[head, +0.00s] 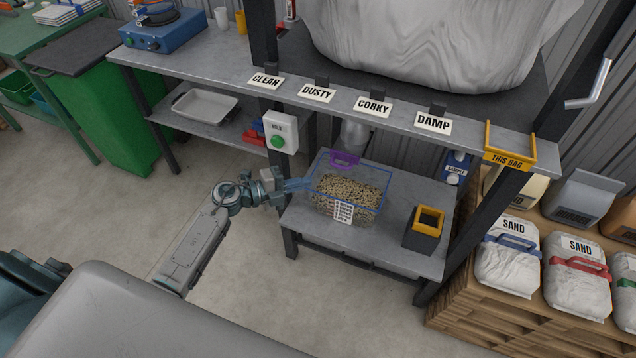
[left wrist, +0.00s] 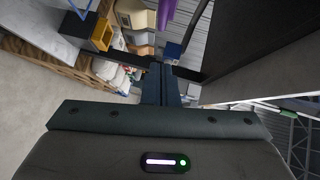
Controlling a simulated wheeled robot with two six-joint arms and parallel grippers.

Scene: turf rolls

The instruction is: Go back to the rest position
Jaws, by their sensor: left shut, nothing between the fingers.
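My left gripper (head: 298,184) is shut and empty in the head view. Its fingertips are at the left side of a clear bin of seed-like grain (head: 346,197) on the grey lower shelf; I cannot tell whether they touch it. In the left wrist view my left gripper (left wrist: 161,72) shows its two fingers together with nothing between them. My left arm reaches in from the lower left, over the floor. My right gripper is not in view.
A post with a green-button box (head: 281,133) stands just behind my gripper. A black and yellow holder (head: 425,229) sits on the lower shelf (head: 300,222). Above are signs such as CLEAN (head: 265,81) along the upper shelf edge. Sand bags (head: 509,257) stand at right. The floor (head: 120,215) at left is clear.

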